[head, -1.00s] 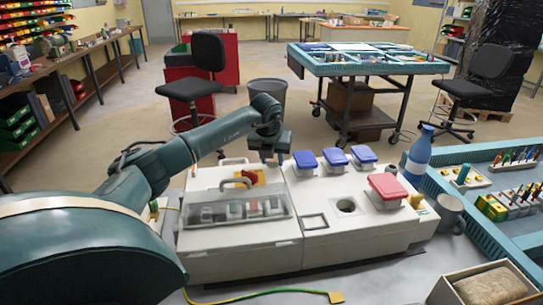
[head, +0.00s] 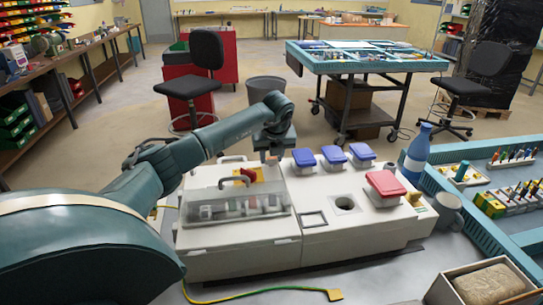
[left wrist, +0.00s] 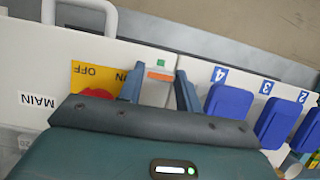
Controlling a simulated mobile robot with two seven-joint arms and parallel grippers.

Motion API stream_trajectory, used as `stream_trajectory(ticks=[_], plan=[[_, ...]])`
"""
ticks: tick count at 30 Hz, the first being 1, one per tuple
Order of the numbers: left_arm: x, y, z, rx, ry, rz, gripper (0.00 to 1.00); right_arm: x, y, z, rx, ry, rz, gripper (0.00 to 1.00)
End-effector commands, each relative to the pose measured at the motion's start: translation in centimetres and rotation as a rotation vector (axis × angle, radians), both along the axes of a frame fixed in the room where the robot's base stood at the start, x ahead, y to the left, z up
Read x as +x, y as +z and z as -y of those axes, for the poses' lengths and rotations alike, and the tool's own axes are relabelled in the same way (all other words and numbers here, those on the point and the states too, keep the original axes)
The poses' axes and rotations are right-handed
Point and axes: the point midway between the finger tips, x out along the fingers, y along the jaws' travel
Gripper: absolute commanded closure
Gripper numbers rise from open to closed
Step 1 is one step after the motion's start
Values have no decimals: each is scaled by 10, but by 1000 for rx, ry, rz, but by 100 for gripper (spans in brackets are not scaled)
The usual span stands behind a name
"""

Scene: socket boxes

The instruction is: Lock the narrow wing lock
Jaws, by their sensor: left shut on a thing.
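My left gripper (left wrist: 158,88) is over the rear of the white socket box (head: 240,248), beside the yellow ON/OFF plate. Its two blue-grey fingers stand on either side of a small pale piece with an orange band and a green top (left wrist: 159,75). I take this piece to be the narrow wing lock; its lower part is hidden by the gripper body. The fingers are closed on it. In the head view the gripper (head: 271,160) hides the lock. My right gripper is not in view.
The red switch (head: 243,178) and clear cover (head: 235,203) are left of the gripper; blue socket lids (head: 333,156) are to its right. A green-yellow cable (head: 270,294) lies in front.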

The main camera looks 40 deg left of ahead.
Motion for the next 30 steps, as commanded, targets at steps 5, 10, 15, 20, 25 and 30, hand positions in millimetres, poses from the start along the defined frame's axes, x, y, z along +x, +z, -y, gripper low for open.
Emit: stream_trajectory(ticks=[5,10,15,20,25,30], plan=[[1,1,-1,0,3,5,88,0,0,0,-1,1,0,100],[0,1,-1,0,2,3,53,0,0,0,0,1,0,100],[0,0,0,0,1,2,44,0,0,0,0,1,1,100],[0,0,0,0,0,1,44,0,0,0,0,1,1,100],[-2,11,3,0,0,4,44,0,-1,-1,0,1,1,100],[-9,41,13,1,-2,7,44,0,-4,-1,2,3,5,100]])
